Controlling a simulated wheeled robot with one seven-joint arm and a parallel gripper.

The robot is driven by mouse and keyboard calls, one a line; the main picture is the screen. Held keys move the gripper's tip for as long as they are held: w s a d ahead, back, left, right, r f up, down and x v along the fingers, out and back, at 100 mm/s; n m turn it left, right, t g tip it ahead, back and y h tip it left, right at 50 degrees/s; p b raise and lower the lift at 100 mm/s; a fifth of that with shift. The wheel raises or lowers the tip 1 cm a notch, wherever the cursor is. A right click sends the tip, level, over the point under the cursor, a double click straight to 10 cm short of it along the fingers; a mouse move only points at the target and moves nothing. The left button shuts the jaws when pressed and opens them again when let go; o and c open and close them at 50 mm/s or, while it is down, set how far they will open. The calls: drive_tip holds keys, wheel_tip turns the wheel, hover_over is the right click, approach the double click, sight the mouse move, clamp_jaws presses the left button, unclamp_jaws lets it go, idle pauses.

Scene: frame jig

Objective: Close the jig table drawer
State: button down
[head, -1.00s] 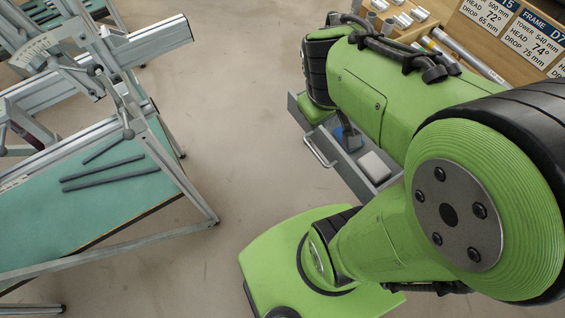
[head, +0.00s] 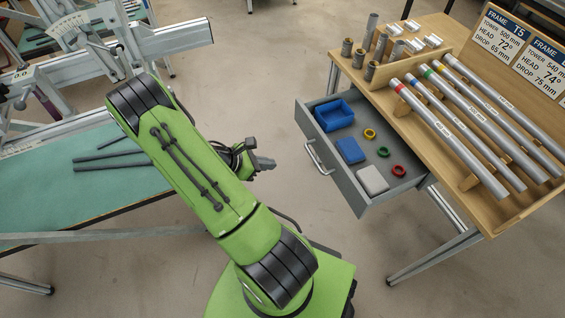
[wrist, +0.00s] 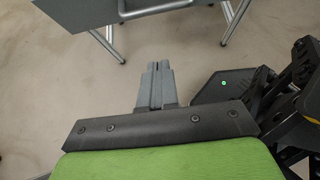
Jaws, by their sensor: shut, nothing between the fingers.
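The jig table drawer (head: 348,190) is grey and stands open, pulled out from under the wooden table top toward the left. Its bar handle (head: 318,158) is on the front panel. Inside lie a blue bin, a blue block, a white block and several coloured rings. My gripper (head: 270,163) is left of the drawer front, apart from the handle, with its fingers pointing right toward it. In the wrist view my gripper (wrist: 157,68) is shut and empty. The drawer front (wrist: 70,10) and handle (wrist: 155,10) show at the top of that view.
The wooden table (head: 490,205) holds several metal tubes (head: 455,150), small cylinders and label signs. A metal frame jig (head: 110,50) with a green-topped bench (head: 90,190) stands at left. Bare floor (head: 260,80) lies between them. The table has metal legs (head: 430,258).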

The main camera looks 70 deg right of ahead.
drive_tip(key=s+d+r+b+x, duration=0.1)
drive_tip(key=r+b+x, duration=0.1)
drive_tip(key=x, duration=1)
drive_tip(key=shift+s+d+b, duration=0.35)
drive_tip(key=shift+d+b, duration=0.1)
drive_tip(key=shift+b, duration=0.25)
drive_tip(key=p, duration=0.3)
hover_over(364, 137)
drive_tip(key=a, duration=0.5)
drive_tip(key=shift+d, duration=0.2)
drive_tip(key=shift+s+d+r, duration=0.1)
drive_tip(key=shift+r, duration=0.05)
drive_tip(key=shift+s+r, duration=0.1)
